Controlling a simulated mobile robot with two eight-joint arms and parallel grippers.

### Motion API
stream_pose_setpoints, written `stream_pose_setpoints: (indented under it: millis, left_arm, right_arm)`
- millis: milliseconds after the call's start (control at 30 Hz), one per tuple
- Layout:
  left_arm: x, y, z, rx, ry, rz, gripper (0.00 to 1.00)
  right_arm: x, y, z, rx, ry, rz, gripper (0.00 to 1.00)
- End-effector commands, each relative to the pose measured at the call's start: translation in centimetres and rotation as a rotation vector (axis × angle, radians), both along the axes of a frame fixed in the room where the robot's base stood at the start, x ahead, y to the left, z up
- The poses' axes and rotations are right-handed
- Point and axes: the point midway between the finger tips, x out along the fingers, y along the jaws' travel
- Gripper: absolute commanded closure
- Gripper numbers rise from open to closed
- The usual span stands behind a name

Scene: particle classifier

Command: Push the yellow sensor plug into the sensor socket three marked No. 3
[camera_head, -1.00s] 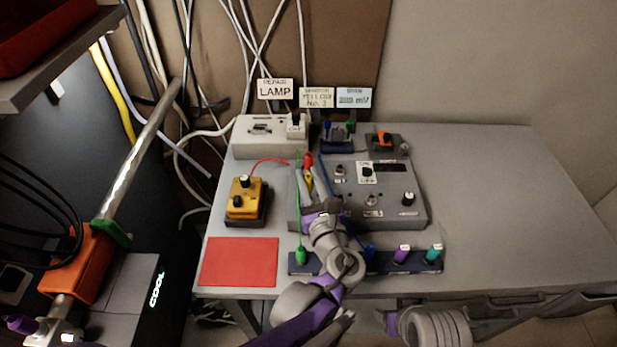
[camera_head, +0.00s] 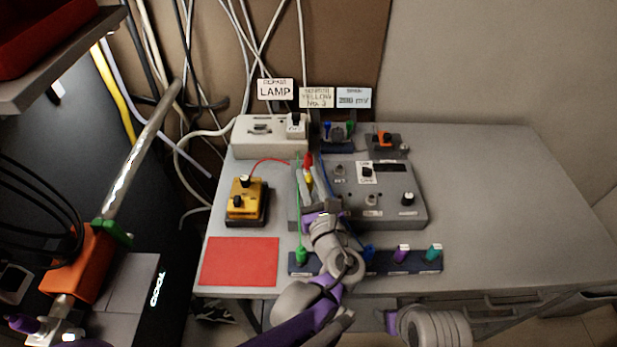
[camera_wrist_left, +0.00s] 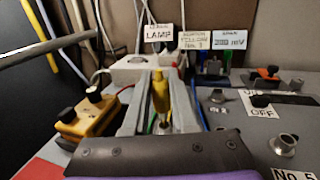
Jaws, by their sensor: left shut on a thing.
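My left gripper (camera_head: 309,190) is shut on the yellow sensor plug (camera_head: 309,180), over the left part of the grey socket box (camera_head: 415,213). In the left wrist view the yellow plug (camera_wrist_left: 160,93) stands roughly upright between the two grey fingers. A small pale metal part shows below it, and I cannot tell whether the plug touches or enters a socket. No "No. 3" mark is readable on the box; my gripper covers part of its left side. The wrist view shows a socket (camera_wrist_left: 283,146) beside a "No. 5" label.
A dark plug rack (camera_head: 430,266) with green, blue, purple and teal plugs lies in front of the box. A yellow switch box (camera_head: 245,200) and red mat (camera_head: 240,262) are to the left. Thin red, green and blue cables run near my gripper. The right tabletop is clear.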

Motion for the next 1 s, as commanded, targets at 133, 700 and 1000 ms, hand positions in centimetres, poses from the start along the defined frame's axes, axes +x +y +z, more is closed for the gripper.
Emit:
stream_pose_setpoints:
  millis: [133, 700, 1000]
  left_arm:
    - [0.0, 0.0, 0.0, 0.0, 0.0, 0.0, 1.0]
    - [0.0, 0.0, -1.3, 0.0, 0.0, 0.0, 1.0]
    - [0.0, 0.0, -2.1, 0.0, 0.0, 0.0, 1.0]
  right_arm:
    - [0.0, 0.0, 0.0, 0.0, 0.0, 0.0, 0.4]
    - [0.0, 0.0, -1.0, 0.0, 0.004, 0.0, 0.4]
    - [0.1, 0.0, -1.6, 0.0, 0.006, 0.0, 0.4]
